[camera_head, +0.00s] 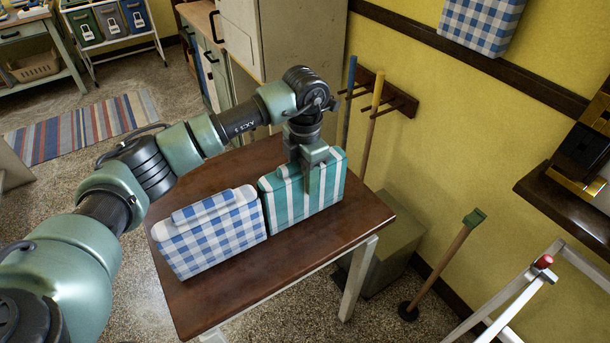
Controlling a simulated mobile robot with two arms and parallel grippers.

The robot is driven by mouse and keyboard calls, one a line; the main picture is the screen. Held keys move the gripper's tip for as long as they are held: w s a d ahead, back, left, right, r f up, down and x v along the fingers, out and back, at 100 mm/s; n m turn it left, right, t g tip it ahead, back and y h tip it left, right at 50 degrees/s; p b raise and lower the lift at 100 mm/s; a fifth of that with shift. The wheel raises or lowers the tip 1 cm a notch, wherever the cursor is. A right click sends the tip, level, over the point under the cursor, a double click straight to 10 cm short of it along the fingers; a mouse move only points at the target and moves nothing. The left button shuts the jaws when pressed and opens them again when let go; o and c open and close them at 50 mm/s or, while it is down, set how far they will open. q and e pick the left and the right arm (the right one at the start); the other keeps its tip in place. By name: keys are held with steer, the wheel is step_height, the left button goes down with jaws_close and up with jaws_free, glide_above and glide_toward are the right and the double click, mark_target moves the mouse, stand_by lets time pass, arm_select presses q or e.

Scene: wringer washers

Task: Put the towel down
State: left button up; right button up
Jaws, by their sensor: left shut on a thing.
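A folded teal towel with white stripes (330,182) stands upright on the brown wooden table (310,243), near its back right part. My left gripper (311,172) comes down from above and is shut on this towel at its top edge. The towel's lower edge looks to be at the tabletop; I cannot tell if it bears its full weight there. A folded blue and white checked towel (210,235) stands to its left, very close to it. My right gripper is not in view.
A tall cream cabinet (300,40) stands behind the table. Mops or brooms hang on a wall rack (393,95) to the right. A plunger-like stick (445,262) and a white metal frame (500,305) are on the floor at right. The table's front right is clear.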

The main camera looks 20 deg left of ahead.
arm_select(q)
steer(key=shift+f, duration=0.15)
steer(key=o, duration=1.1)
steer(key=shift+o, duration=0.8)
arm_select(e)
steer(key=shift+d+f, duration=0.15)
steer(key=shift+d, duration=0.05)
arm_select(q)
step_height(320, 180, up, 12)
steer(key=b, duration=0.3)
steer(key=shift+r, duration=0.2)
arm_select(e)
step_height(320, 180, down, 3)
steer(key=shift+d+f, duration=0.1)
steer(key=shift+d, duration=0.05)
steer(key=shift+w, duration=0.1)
